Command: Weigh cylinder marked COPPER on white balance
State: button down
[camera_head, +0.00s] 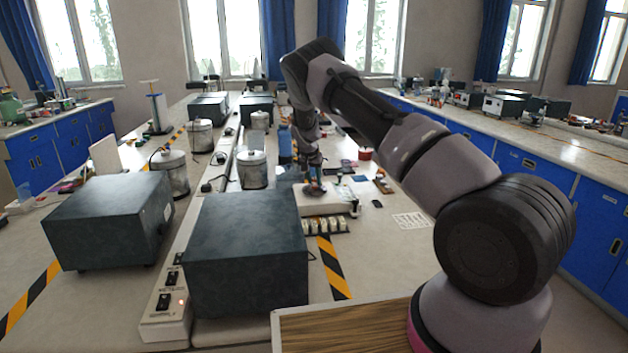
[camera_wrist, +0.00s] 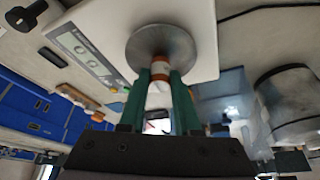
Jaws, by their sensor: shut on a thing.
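The white balance (camera_head: 311,207) stands on the bench in the middle of the head view, with my gripper (camera_head: 315,187) low over its top. In the wrist view its white body (camera_wrist: 199,22) shows, with a round grey metal pan (camera_wrist: 185,44) and a display panel at the left. My gripper (camera_wrist: 159,92) has green fingers, shut on a small copper-coloured cylinder (camera_wrist: 159,75) with a white band. The cylinder is in front of the pan in that view; I cannot tell whether it touches it. No marking on it is readable.
A holder with several small pale pieces (camera_head: 325,226) stands just in front of the balance. A large dark box (camera_head: 247,255) and a lidded metal pot (camera_head: 252,170) stand to the left. A paper sheet (camera_head: 411,220) lies at the right, with clear bench around it.

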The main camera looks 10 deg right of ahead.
jog(key=shift+f, duration=0.25)
dwell(0.3)
jog(key=shift+c, duration=1.1)
grip_release()
jog(key=shift+r, duration=3.95)
